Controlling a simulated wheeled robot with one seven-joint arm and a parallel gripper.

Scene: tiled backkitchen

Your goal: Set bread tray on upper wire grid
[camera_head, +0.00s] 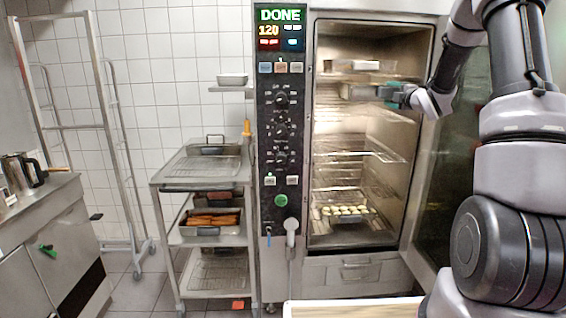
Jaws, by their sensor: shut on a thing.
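My gripper (392,95), with teal fingertips, is inside the upper part of the open oven. It is shut on a grey metal tray (360,91) that reaches left from the fingers into the chamber. I cannot make out what the tray holds. A pale block-like thing (352,66) shows just above it, near the oven ceiling. A wire grid (375,153) spans the chamber at mid-height, below the gripper and apart from it. Lower down, a tray of pale rolls (345,210) rests on a lower level.
The oven door (455,160) stands open at the right, close to my arm. The control panel (281,150) reads DONE. A steel cart (203,165) with trays, one holding brown pieces (213,217), stands left of the oven. An empty tall rack (90,130) is further left.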

